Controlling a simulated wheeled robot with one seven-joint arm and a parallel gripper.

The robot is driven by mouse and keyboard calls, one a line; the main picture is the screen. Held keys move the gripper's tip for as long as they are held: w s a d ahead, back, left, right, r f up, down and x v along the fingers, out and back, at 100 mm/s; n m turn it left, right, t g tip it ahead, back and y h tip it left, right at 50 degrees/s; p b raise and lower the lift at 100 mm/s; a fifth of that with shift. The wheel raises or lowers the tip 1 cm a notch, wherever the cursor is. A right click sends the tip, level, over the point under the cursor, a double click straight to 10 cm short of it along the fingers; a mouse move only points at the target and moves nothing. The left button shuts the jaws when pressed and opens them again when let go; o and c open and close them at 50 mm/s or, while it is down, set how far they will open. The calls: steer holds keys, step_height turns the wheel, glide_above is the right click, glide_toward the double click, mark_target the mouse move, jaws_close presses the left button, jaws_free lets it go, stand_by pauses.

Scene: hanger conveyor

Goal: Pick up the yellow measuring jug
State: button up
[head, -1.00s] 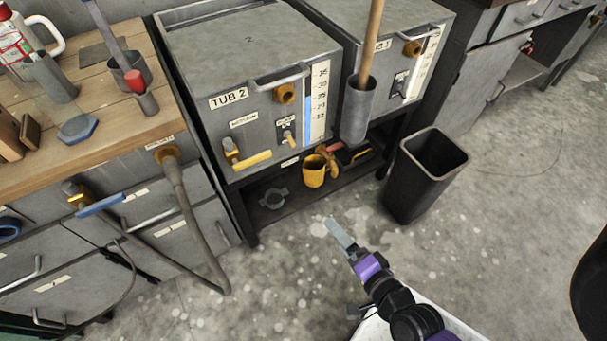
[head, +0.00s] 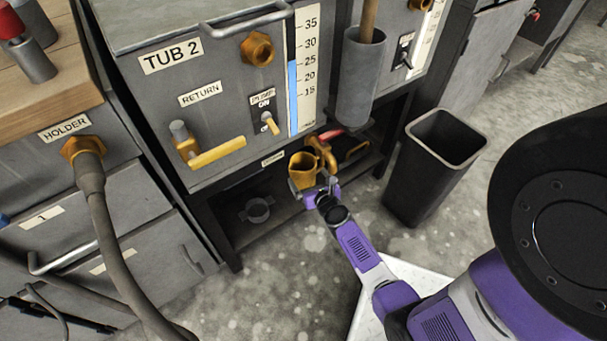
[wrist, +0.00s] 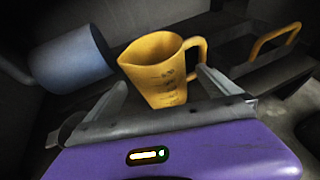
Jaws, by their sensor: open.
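The yellow measuring jug (head: 303,168) stands upright on the low shelf under TUB 2, partly covered by my gripper in the head view. In the wrist view the jug (wrist: 157,70) shows dark scale marks, with its handle to the right and its spout to the left. My gripper (head: 312,186) is at the shelf front, low beside the jug. In the wrist view my gripper (wrist: 160,88) is open, one finger on each side of the jug. The right finger is close to the handle; I cannot tell whether it touches.
A tray with a yellow handle (head: 352,150) is to the right. The tub (head: 215,110) overhangs the shelf. A black bin (head: 435,165) stands to the right on the floor.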

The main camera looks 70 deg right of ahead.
mark_target(299, 165)
steer(key=b+x, duration=0.2)
steer(key=x, duration=0.4)
steer(key=shift+w+d+f, duration=0.1)
steer(key=shift+w+d, duration=0.05)
steer(key=shift+w, duration=0.05)
steer(key=shift+c, duration=0.4)
steer(key=c, duration=1.4)
